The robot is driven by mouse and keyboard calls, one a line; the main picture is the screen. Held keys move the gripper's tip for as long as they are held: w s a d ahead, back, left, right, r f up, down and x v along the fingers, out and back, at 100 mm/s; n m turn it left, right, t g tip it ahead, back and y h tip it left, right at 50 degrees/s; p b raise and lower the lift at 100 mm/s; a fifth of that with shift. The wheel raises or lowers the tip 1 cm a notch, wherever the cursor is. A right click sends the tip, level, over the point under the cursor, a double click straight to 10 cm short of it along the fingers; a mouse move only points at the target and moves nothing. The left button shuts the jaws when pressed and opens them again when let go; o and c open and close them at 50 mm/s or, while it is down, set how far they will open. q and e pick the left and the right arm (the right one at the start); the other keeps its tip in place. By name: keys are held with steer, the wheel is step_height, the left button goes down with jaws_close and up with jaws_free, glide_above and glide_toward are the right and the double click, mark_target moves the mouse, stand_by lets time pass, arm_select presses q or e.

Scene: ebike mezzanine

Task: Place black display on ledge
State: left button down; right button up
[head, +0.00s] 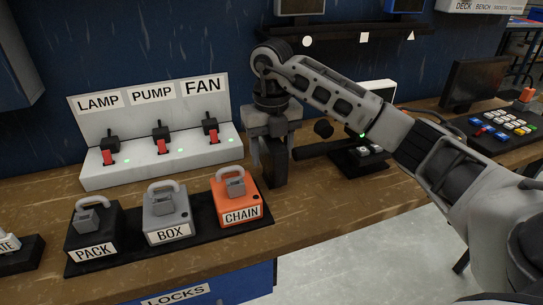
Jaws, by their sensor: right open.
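A dark ledge (340,31) runs along the blue back wall, with a white circle, square and triangle on its front. Two displays stand on it, cut off by the top edge: a dark-framed one (299,7) above the circle and a blue-framed one (405,5) towards the triangle. A black display (483,88) stands on the bench at the right, behind a keypad. My right gripper (270,165) is open, pointing down over the bench between the orange padlock and a black rod. I see nothing clearly held in it. My left gripper is out of view.
A white switch panel (160,150) labelled LAMP, PUMP, FAN stands at left. A black tray (205,235) holds padlocks labelled PACK, BOX and CHAIN. A white-framed display (379,90) is partly behind my right arm. A coloured keypad (500,130) lies at right.

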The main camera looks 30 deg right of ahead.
steer(key=shift+f, duration=0.25)
stand_by(0.5)
jaws_close()
steer(key=shift+r, duration=0.1)
